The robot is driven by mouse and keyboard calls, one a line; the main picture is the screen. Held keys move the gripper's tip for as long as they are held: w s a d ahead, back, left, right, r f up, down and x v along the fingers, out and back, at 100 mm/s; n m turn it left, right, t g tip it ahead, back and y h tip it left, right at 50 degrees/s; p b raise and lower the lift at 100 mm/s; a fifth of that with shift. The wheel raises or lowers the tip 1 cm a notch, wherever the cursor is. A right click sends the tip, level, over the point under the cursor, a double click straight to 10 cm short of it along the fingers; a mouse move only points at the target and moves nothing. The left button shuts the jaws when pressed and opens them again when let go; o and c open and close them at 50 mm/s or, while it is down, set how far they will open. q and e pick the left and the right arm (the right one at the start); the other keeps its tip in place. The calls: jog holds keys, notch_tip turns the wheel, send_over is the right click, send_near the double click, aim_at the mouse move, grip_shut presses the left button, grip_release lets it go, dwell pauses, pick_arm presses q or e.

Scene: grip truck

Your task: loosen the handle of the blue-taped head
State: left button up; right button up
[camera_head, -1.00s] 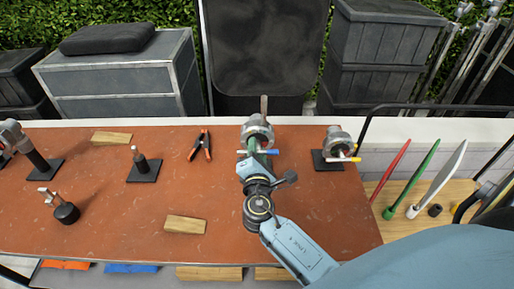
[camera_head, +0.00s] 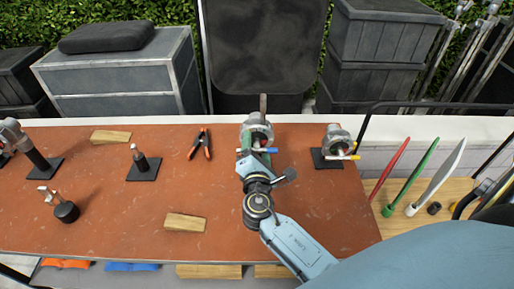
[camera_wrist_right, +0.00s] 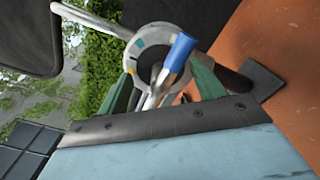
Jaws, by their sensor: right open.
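The blue-taped head (camera_head: 258,128) is a grey metal grip head near the back of the bench, with a blue-ended handle (camera_head: 264,150) on its near side. In the right wrist view, its round head (camera_wrist_right: 146,34) and blue handle end (camera_wrist_right: 180,50) show large. My right gripper (camera_head: 255,153) is just in front of the head. Its green fingers (camera_wrist_right: 163,86) are open, with the handle's shaft and blue end showing between and beyond them; I cannot tell whether they touch. The gripper hides the head's base in the head view. My left gripper is not in view.
A similar head with a yellow handle (camera_head: 335,143) stands to the right. An orange-handled clamp (camera_head: 201,144), a small post on a black plate (camera_head: 142,166) and wooden blocks (camera_head: 185,223) lie to the left. The bench between them is clear.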

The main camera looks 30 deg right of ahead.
jog(key=shift+s+a, duration=0.1)
jog(key=b+v, duration=0.2)
jog(key=v, duration=1.1)
jog(key=shift+s+b, duration=0.15)
jog(key=shift+b, duration=0.25)
